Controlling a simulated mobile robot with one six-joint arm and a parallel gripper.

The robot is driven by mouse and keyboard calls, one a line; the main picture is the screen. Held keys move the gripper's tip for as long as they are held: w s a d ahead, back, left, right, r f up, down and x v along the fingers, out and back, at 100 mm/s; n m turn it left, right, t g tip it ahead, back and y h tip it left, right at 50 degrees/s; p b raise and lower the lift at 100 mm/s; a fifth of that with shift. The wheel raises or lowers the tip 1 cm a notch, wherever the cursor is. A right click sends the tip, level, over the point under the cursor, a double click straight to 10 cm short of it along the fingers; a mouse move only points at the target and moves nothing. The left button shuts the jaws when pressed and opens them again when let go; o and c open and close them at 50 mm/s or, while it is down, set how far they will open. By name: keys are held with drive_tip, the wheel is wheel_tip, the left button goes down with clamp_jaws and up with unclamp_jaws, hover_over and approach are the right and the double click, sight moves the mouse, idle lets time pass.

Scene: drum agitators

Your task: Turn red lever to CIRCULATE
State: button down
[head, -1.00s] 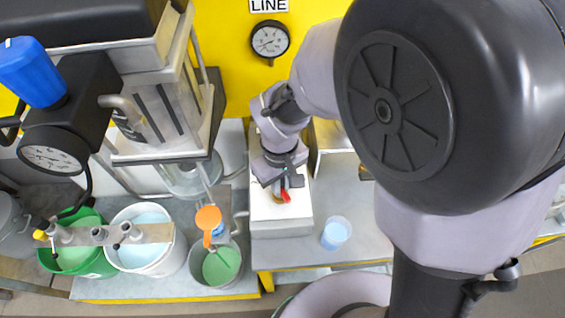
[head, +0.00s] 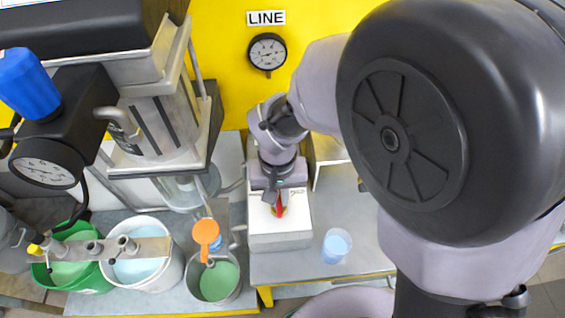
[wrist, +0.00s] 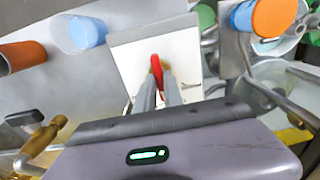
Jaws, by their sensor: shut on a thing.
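The red lever (head: 280,206) stands on top of a white box (head: 262,226) in the head view. In the wrist view the red lever (wrist: 156,68) shows between my fingertips, over the white face of the box (wrist: 130,62). My gripper (head: 279,200) reaches down from above, with its fingers shut on the lever. The fingers of my gripper (wrist: 158,82) hide the lever's lower part in the wrist view. No CIRCULATE label can be read in these frames.
A cup of pale blue liquid (head: 336,246) stands right of the box. A bucket of green liquid (head: 236,286) with an orange-topped piece (head: 206,234) stands to its left. A pressure gauge (head: 267,52) hangs on the yellow wall under a LINE sign (head: 266,18).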

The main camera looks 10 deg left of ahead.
sight(279, 200)
idle(0.3)
drive_tip(key=c, duration=1.5)
unclamp_jaws()
drive_tip(key=shift+o, duration=0.2)
wheel_tip(279, 200, up, 18)
drive_tip(key=p, duration=0.7)
drive_tip(key=shift+f, duration=0.25)
drive_tip(key=s+d+r+m+t+y+b, duration=0.1)
drive_tip(key=s+d+m+t+b, duration=0.1)
drive_tip(key=d, duration=0.6)
drive_tip(key=s+d+r+m+t+y+b, duration=0.1)
drive_tip(key=s+d+r+m+t+b, duration=0.1)
drive_tip(key=s+d+m, duration=0.3)
drive_tip(key=d+t, duration=0.1)
drive_tip(key=d, duration=0.2)
drive_tip(key=shift+s+d+r+t+b, duration=0.2)
drive_tip(key=shift+s+r+t+b, duration=0.1)
drive_tip(key=shift+t, duration=0.1)
